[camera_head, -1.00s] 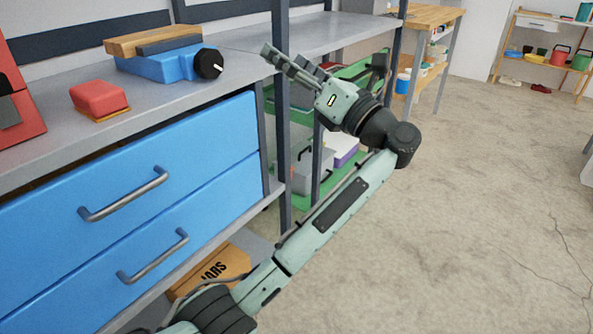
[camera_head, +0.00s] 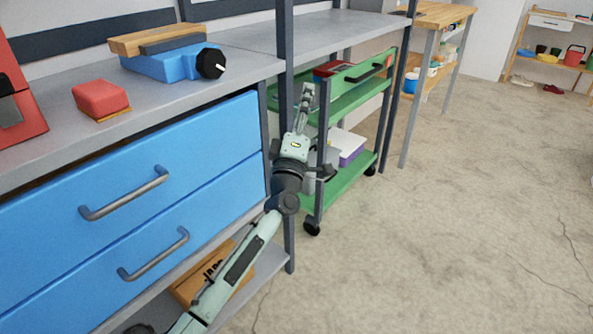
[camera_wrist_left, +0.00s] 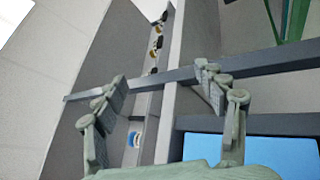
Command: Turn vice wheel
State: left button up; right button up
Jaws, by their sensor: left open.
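The blue vice (camera_head: 165,64) sits on the grey workbench top, with a wooden piece (camera_head: 160,36) along its upper side. Its black wheel (camera_head: 211,63) faces right at the front edge of the bench and carries a small white mark. My left gripper (camera_head: 306,97) points up, to the right of the wheel and lower in the picture, beside the dark shelf post. It is apart from the wheel. The vice does not clearly show there. My right gripper is out of view.
A dark upright post (camera_head: 285,120) stands between my left gripper and the bench. A green trolley (camera_head: 345,98) stands behind the gripper. Blue drawers (camera_head: 130,190) with metal handles front the bench. A red block (camera_head: 100,98) lies left of the vice. The floor at right is clear.

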pick_arm(q)
jog(key=s+a+f+m+g+h+p, duration=0.1)
jog(key=s+f+m+g, duration=0.1)
jog(key=f, duration=0.5)
jog(key=s+f+m+g+h, duration=0.2)
jog(key=f+m, duration=0.3)
jog(key=f, duration=0.3)
jog(key=shift+s+a+m+g+p, duration=0.15)
jog(key=shift+a+m+g+p, duration=0.2)
jog(key=shift+g, duration=0.45)
